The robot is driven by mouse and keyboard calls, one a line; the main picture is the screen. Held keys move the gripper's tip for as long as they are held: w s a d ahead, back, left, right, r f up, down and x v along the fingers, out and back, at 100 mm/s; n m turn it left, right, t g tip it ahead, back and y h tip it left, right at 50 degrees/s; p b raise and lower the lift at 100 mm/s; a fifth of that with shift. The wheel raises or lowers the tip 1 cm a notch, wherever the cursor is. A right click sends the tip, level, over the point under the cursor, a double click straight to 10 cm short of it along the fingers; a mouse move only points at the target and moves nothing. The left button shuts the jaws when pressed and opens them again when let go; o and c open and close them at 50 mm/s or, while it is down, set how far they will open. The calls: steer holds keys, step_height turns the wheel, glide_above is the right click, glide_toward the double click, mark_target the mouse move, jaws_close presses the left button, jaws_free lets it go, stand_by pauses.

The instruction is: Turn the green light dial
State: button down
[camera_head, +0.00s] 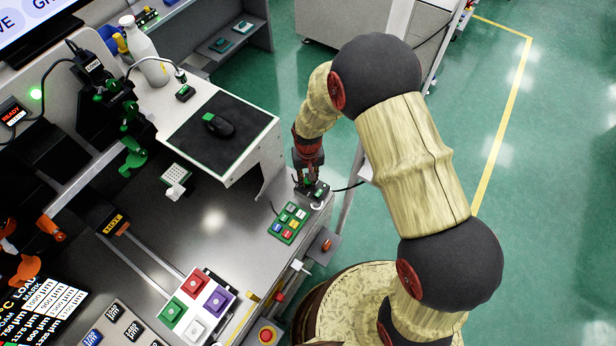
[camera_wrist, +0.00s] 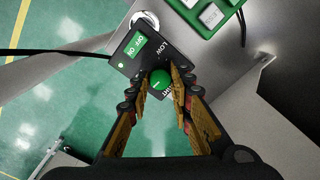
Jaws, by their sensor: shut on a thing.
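The green light dial (camera_wrist: 161,82) is a round green knob on a small black control box (camera_wrist: 126,66), clear in the wrist view. The box has a green OFF/ON switch (camera_wrist: 139,41) and the words LOW and LIGHT. My gripper (camera_wrist: 162,80) has its two fingers on either side of the dial and is shut on it. In the head view my gripper (camera_head: 309,172) points down at the black box (camera_head: 316,191) on the right edge of the grey bench. There the dial is hidden by the gripper.
A green keypad (camera_head: 289,222) with several coloured buttons sits just in front of the box. A raised shelf with a black mat and mouse (camera_head: 218,125) stands to the left. A cable leaves the box to the right. The bench edge is close by.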

steer(key=shift+m, duration=1.1)
steer(key=c, duration=1.6)
jaws_free()
steer(key=shift+o, duration=0.2)
step_height(320, 180, up, 12)
